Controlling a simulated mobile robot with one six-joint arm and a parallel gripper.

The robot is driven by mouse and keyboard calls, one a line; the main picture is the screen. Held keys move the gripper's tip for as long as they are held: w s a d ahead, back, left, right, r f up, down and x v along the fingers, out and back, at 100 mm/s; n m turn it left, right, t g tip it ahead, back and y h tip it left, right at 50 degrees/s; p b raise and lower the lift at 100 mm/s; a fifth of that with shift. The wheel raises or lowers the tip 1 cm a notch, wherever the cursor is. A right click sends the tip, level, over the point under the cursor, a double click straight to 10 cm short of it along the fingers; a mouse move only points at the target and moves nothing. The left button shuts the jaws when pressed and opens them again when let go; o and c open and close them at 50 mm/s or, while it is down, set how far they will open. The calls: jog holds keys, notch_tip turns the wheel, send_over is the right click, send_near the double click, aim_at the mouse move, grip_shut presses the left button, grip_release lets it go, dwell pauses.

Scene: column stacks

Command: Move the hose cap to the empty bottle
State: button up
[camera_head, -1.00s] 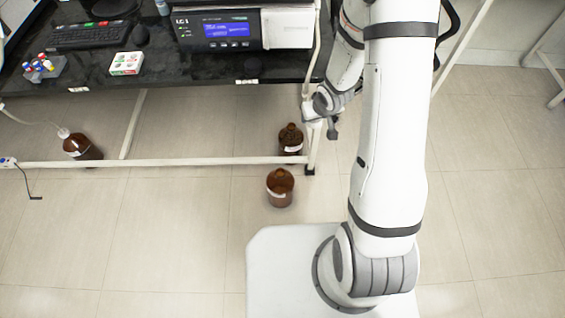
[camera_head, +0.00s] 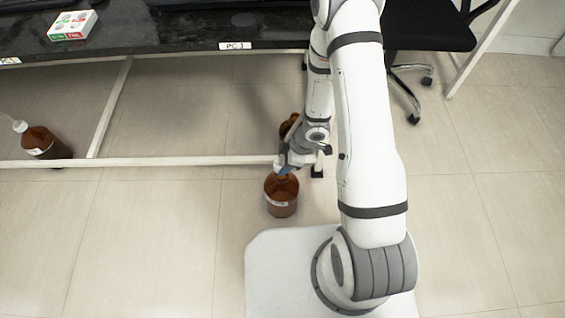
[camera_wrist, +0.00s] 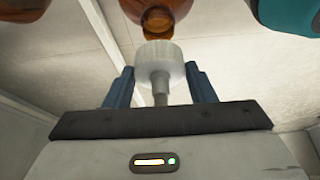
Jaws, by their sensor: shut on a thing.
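My gripper (camera_wrist: 160,88) is shut on a white hose cap (camera_wrist: 158,66) with a thin pale stem, seen in the wrist view. An amber bottle (camera_wrist: 158,12) shows its neck right against the cap's far side in that view; I cannot tell whether they touch. In the head view my gripper (camera_head: 284,171) is at the top of the front amber bottle (camera_head: 281,202), which stands upright on the floor. The held cap is hard to make out there. A second amber bottle (camera_head: 287,125) stands behind, mostly hidden by my arm.
Another amber bottle (camera_head: 42,145) with a white cap and tube stands at left. A white floor-level bar (camera_head: 190,161) and table leg lie behind the front bottle. The black bench (camera_head: 180,30) is above. A teal object (camera_wrist: 292,14) edges the wrist view.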

jog(key=shift+f+b, duration=1.65)
jog(key=shift+f, duration=0.45)
jog(key=shift+s+p, duration=0.1)
jog(key=shift+p, duration=0.35)
jog(key=shift+f+b, duration=0.3)
jog(key=shift+f, duration=0.6)
dwell(0.9)
jog(key=o, duration=1)
jog(key=shift+r, duration=0.1)
